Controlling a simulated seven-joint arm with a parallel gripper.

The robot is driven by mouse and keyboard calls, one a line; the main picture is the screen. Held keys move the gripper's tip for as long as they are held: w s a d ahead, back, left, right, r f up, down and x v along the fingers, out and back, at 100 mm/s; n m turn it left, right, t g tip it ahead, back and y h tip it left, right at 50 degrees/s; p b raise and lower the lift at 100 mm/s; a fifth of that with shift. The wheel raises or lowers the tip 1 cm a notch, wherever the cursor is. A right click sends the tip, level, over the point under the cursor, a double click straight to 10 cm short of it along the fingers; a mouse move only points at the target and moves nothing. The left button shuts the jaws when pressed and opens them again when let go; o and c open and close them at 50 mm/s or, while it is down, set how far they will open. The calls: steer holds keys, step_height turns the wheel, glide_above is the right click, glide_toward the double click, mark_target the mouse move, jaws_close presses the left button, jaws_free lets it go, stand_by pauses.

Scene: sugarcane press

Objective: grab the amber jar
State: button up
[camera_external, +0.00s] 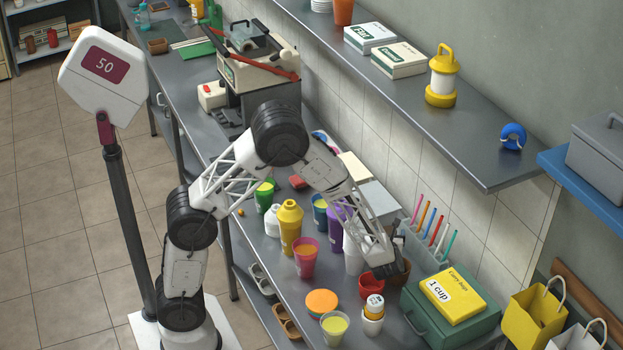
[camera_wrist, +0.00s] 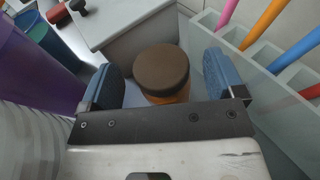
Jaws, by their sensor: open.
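The amber jar (camera_wrist: 162,72) has a round dark brown lid, with a strip of orange-amber body showing below it in the wrist view. It stands between the two blue finger pads of my gripper (camera_wrist: 161,82). The pads are apart, with visible gaps on both sides of the jar, so the gripper is open and not holding it. The lower part of the jar is hidden by the gripper's bar. In the external view my gripper (camera_external: 384,262) is low over the counter, and I cannot clearly make out the jar there.
A pale rack with coloured straws (camera_external: 428,240) stands close on the right in the wrist view. A purple cup (camera_wrist: 38,62) and a stack of clear cups (camera_wrist: 30,145) are close on the left. A grey-white box (camera_wrist: 125,25) is behind the jar. A red cup (camera_external: 371,286) is near.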

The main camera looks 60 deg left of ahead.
steer(key=shift+x, duration=0.9)
steer(key=c, duration=1.6)
steer(key=shift+r, duration=0.15)
step_height(320, 180, up, 18)
stand_by(0.3)
